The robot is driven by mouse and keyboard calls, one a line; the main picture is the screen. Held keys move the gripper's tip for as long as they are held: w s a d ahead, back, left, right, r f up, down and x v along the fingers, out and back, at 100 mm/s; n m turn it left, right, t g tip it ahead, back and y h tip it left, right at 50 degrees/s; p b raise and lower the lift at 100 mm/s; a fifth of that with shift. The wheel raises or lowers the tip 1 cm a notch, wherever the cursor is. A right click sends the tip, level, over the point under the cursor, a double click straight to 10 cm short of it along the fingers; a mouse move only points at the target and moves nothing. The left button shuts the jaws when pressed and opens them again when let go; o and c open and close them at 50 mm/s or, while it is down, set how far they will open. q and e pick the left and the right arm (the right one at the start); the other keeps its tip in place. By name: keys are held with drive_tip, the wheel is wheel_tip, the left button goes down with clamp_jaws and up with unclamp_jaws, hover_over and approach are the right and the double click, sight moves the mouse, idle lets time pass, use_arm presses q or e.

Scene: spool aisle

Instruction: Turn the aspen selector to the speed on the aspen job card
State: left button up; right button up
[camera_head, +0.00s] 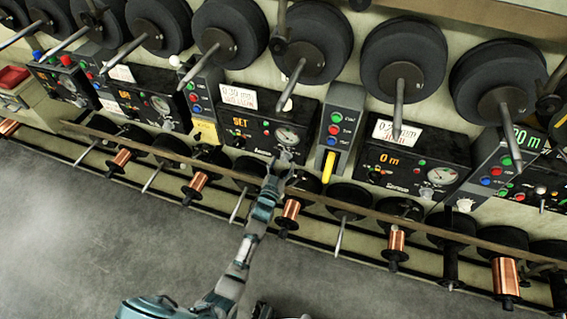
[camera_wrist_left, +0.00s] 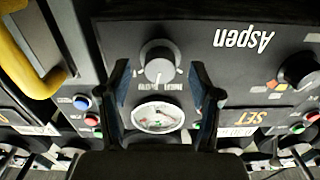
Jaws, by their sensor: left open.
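The aspen panel (camera_head: 250,142) is a black box with an orange SET display and a round gauge (camera_head: 287,136). Its name shows upside down in the left wrist view (camera_wrist_left: 243,40). The aspen selector (camera_wrist_left: 159,60) is a grey knob with a pale pointer, beside the gauge (camera_wrist_left: 158,115); the scale print is too small to read. The aspen job card (camera_head: 238,96) is white; its top line reads 0.30 mm, the lower line is blurred. My left gripper (camera_head: 279,176) is open; in the wrist view its fingers (camera_wrist_left: 160,72) stand either side of the knob, contact unclear.
A yellow handle (camera_head: 328,167) sticks out from the button column right of the panel. Dark spools hang above on rods. A long rail (camera_head: 330,201) with copper spools (camera_head: 290,212) runs below the panels. The grey floor (camera_head: 110,230) is clear at lower left.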

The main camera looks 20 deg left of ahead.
use_arm(q)
drive_tip(key=shift+w, duration=0.65)
use_arm(e)
drive_tip(key=shift+w+r, duration=0.15)
drive_tip(key=shift+r, duration=0.1)
use_arm(q)
drive_tip(key=c, duration=1.1)
drive_tip(key=shift+c, duration=0.2)
use_arm(e)
drive_tip(key=shift+r, duration=0.1)
use_arm(q)
drive_tip(key=shift+m+p, duration=0.3)
drive_tip(key=o, duration=1.1)
use_arm(e)
drive_tip(key=shift+s+f, duration=0.4)
drive_tip(key=shift+f, duration=0.4)
use_arm(q)
drive_tip(key=shift+o, duration=0.2)
